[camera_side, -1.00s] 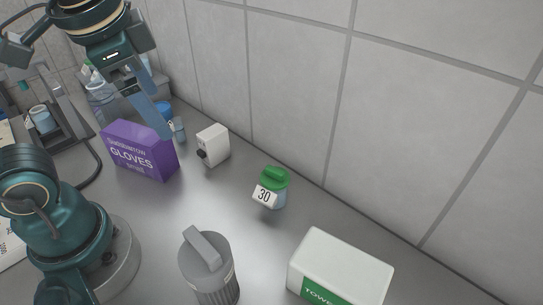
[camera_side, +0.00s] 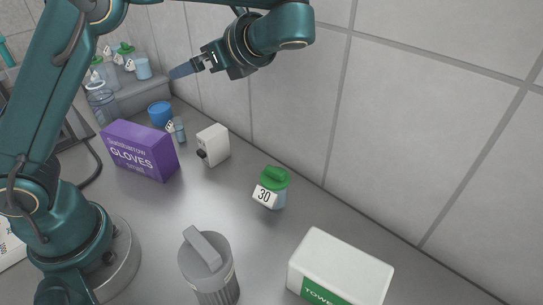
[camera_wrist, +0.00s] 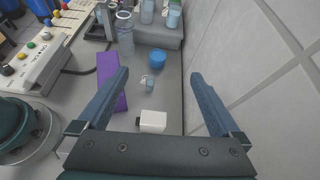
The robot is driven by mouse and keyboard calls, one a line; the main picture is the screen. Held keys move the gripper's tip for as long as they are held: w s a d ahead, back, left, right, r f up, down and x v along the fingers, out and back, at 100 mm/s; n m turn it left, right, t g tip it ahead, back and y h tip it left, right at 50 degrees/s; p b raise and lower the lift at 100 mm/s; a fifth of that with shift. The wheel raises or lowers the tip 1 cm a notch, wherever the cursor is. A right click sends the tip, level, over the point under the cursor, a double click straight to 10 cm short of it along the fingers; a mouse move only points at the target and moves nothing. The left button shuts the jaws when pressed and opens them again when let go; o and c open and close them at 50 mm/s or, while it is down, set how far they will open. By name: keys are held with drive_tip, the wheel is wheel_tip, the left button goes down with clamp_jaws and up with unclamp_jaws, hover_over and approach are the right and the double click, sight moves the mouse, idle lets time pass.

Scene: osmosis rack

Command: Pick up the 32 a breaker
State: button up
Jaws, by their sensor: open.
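No label reading 32 A is legible, and I cannot tell which thing is the breaker. Green-lidded and clear labelled vessels (camera_side: 142,67) stand on a grey step (camera_side: 150,97) at the back left; their numbers are too small to read. A small clear vial (camera_side: 180,129) with a white tag stands on the bench; it also shows in the wrist view (camera_wrist: 148,82). A green-lidded jar (camera_side: 274,188) is marked 30. My gripper (camera_side: 172,73) is raised near the wall, pointing left. In the wrist view my gripper (camera_wrist: 159,73) is open and empty, its fingers wide apart.
A purple glove box (camera_side: 140,150), a blue tub (camera_side: 160,114) and a white box with a black knob (camera_side: 213,145) stand near the vial. A grey lidded bin (camera_side: 208,272) and a towel box (camera_side: 340,268) are in front. The tiled wall bounds the right side.

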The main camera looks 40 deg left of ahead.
sight(218, 137)
drive_tip(key=shift+m+y, duration=0.3)
drive_tip(key=shift+m, duration=0.1)
drive_tip(key=f, duration=1.6)
drive_tip(key=shift+w+d+f, duration=0.15)
drive_tip(key=shift+w+f, duration=0.1)
drive_tip(key=shift+w, duration=0.05)
drive_tip(key=shift+x, duration=2.6)
drive_tip(key=c, duration=1.4)
drive_tip(key=shift+r, duration=0.1)
